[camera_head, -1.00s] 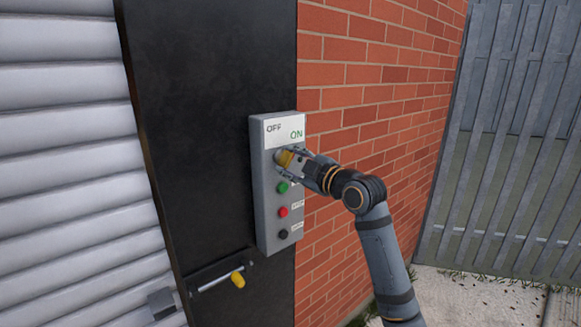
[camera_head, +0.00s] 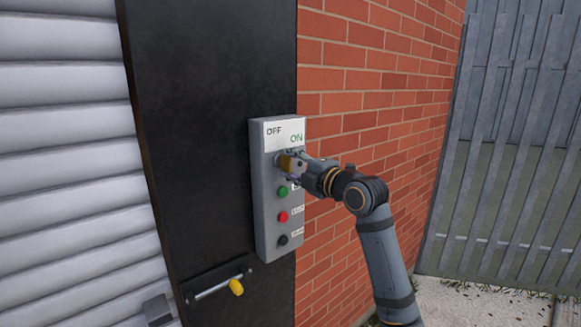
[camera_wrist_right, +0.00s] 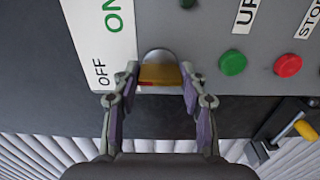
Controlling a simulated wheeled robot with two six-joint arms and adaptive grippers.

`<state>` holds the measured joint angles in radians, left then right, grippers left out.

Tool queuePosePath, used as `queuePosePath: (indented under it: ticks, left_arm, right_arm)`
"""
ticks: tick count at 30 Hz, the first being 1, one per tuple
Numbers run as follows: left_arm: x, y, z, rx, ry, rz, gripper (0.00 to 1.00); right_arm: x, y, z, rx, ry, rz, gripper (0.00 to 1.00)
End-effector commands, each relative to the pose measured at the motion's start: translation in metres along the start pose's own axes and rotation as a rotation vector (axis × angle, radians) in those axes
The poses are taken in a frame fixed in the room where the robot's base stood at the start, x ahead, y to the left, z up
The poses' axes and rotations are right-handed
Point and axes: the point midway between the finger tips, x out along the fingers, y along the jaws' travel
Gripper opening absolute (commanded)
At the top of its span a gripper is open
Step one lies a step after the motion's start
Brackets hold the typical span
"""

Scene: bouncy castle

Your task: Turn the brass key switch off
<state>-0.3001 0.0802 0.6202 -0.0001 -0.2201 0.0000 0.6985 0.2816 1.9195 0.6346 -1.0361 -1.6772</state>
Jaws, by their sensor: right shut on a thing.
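The brass key (camera_head: 287,162) sits in a round switch near the top of a grey control box (camera_head: 262,205). A white label (camera_head: 284,133) above it reads OFF at the left and ON at the right. My right gripper (camera_head: 292,165) is shut on the key, one finger on each side. In the right wrist view the gripper (camera_wrist_right: 158,84) also holds the key (camera_wrist_right: 160,74) in front of its round plate (camera_wrist_right: 158,56). The fingers partly hide the key, so its exact angle is hard to read. My left gripper is out of view.
Below the key are a green button (camera_head: 283,191), a red button (camera_head: 283,216) and a black button (camera_head: 283,240). A yellow-knobbed bolt (camera_head: 236,287) is lower left, beside a grey shutter (camera_head: 65,160). A brick wall (camera_head: 390,120) stands right of the box.

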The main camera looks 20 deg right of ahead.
Motion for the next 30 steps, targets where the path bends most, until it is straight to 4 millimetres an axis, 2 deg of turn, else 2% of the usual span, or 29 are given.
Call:
queuePosePath:
  ticks: [15,16,21,30]
  left_arm:
    - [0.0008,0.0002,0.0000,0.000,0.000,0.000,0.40]
    - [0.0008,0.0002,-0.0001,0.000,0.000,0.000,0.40]
    - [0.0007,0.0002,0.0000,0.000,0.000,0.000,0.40]
    - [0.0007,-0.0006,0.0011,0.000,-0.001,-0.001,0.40]
  right_arm:
    - [0.0003,-0.0020,0.0001,-0.018,0.000,-0.005,0.12]
    - [0.0003,-0.0021,0.0001,-0.018,0.000,-0.005,0.44]
    - [0.0002,-0.0015,0.0000,-0.017,0.000,-0.003,0.66]
    - [-0.0012,-0.0007,0.0003,-0.018,0.000,-0.001,0.66]
